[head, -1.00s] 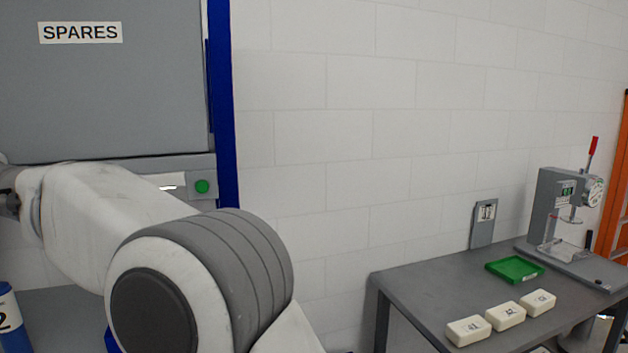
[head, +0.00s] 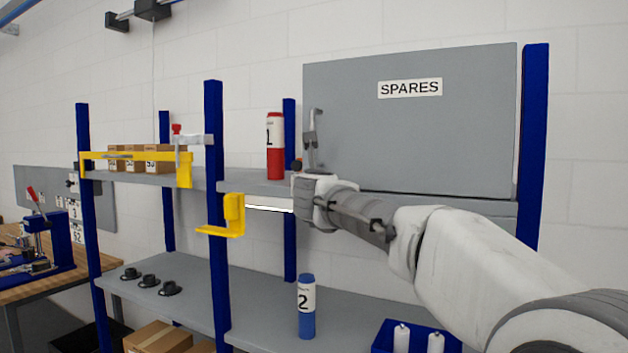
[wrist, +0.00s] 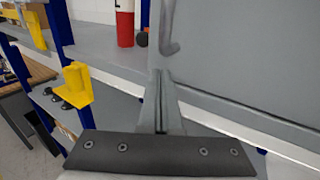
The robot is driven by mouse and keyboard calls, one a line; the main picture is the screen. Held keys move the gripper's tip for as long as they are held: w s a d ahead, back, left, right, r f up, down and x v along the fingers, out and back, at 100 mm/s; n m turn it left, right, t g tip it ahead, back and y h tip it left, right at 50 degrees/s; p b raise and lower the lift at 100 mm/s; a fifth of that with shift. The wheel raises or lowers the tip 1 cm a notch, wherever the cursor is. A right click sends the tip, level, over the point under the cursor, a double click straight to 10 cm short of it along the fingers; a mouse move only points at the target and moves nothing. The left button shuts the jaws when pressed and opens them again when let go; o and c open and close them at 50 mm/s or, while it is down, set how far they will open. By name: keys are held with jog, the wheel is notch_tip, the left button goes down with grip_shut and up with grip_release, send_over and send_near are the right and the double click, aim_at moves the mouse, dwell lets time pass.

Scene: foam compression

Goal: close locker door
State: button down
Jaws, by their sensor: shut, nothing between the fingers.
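The grey locker door (head: 440,140) with a SPARES label faces me in the head view. It covers the locker front, and no inside shows; I cannot tell whether it is fully flush. Its grey bar handle (head: 314,128) stands at the door's left edge. My gripper (head: 308,168) is just below the handle, at the door's lower left corner. In the wrist view, the shut, empty fingers (wrist: 162,80) point up toward the handle (wrist: 172,28), just below its hooked end. The door (wrist: 235,60) fills the right there. I cannot tell whether the fingers touch it.
A red bottle (head: 275,150) stands on the shelf left of the door. A yellow bracket (head: 234,215) juts out at the blue post (head: 214,130). A blue bottle (head: 306,310) and a blue bin (head: 385,342) are on the lower shelf. A wooden bench (head: 20,262) is far left.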

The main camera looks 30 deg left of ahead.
jog(key=s+b, duration=0.3)
jog(key=s, duration=0.7)
jog(key=shift+s, duration=0.2)
jog(key=s+d+f+n+g, duration=0.1)
jog(key=s+d+f+n, duration=0.15)
jog(key=d+n, duration=0.7)
jog(key=s+d+f+n+g, duration=0.2)
jog(key=d+f+n, duration=0.2)
jog(key=d+n, duration=0.5)
jog(key=s+d+f+n+g+h, duration=0.2)
jog(key=s+d+f+n+h, duration=0.1)
jog(key=s+d+f, duration=0.3)
jog(key=s+d+f+n+g+h, duration=0.2)
jog(key=s+d+f, duration=0.5)
jog(key=d+f, duration=0.4)
jog(key=s+d+f+n+g+h, duration=0.3)
jog(key=s+d+f+n, duration=0.3)
jog(key=d+f, duration=0.3)
jog(key=d, duration=0.3)
jog(key=shift+s+d+n+h, duration=0.2)
jog(key=shift+n+h, duration=0.15)
jog(key=shift+h, duration=0.05)
